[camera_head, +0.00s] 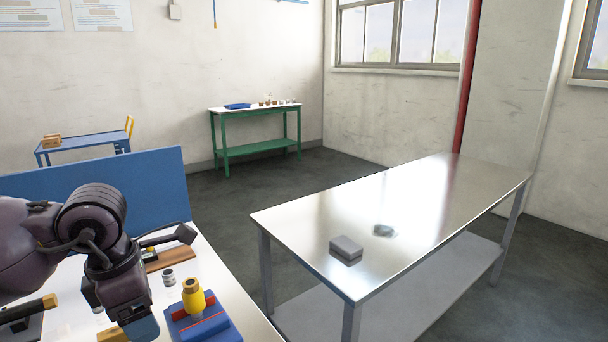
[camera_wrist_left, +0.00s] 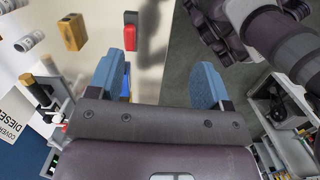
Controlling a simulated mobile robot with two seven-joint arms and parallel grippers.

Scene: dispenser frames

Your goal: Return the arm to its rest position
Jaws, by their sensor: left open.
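My left arm comes in from the left in the head view. Its gripper (camera_head: 140,325) points down at the lower left, over the white bench, with a blue fingertip showing. In the left wrist view the two blue fingers of this gripper (camera_wrist_left: 156,82) stand wide apart with nothing held between them. The arm is bent in front of the blue panel (camera_head: 155,185). My right gripper cannot be made out in either view; dark arm parts fill the upper right of the left wrist view.
A blue-and-red fixture (camera_head: 205,328) with a yellow piece (camera_head: 193,297) stands close right of the left gripper. A small grey cylinder (camera_head: 168,277) stands behind. A metal table (camera_head: 430,200) bears a grey box (camera_head: 346,249). Floor is clear toward the green table (camera_head: 255,148).

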